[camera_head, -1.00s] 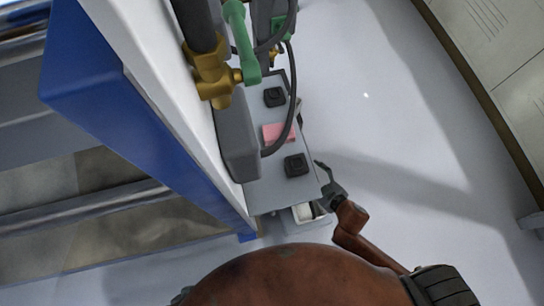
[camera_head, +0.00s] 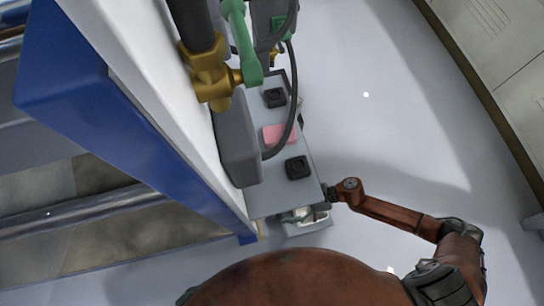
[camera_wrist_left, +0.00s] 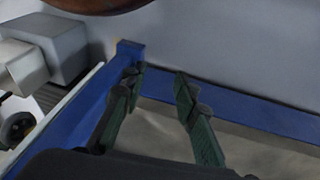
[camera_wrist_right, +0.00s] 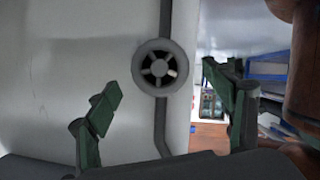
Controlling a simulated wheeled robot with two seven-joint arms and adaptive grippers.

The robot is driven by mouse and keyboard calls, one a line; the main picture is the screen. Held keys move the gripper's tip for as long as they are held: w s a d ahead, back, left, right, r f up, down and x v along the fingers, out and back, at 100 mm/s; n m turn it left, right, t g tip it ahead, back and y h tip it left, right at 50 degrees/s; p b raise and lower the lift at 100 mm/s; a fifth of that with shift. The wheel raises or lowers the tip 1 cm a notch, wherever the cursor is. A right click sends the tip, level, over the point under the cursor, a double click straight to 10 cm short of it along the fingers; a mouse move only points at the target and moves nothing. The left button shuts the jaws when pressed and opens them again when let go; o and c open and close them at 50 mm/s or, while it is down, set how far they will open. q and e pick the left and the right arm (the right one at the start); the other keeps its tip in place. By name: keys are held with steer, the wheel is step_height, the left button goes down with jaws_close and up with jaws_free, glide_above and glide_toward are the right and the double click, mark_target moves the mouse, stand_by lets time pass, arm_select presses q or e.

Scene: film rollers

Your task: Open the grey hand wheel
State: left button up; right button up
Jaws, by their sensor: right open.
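The wheel appears ahead of the fingertips, and I see no contact.
The grey panel (camera_head: 270,190) carries black knobs and a pink label. A brass valve with a green lever (camera_head: 250,50) and a black cable (camera_head: 293,100) stand above it. A blue and white machine frame (camera_head: 120,110) is left. Open floor (camera_head: 400,130) lies right, with lockers beyond.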

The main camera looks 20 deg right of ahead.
arm_select(q)
steer(key=shift+t+h, duration=0.3)
steer(key=shift+t, duration=0.5)
steer(key=w+d+f, duration=0.1)
steer(key=w+d+f+b, duration=0.1)
steer(key=shift+w+f, duration=0.3)
steer(key=shift+f, duration=0.1)
arm_select(e)
steer(key=x, duration=0.4)
steer(key=shift+w+a, duration=0.1)
steer(key=shift+a, duration=0.15)
steer(key=c, duration=1.2)
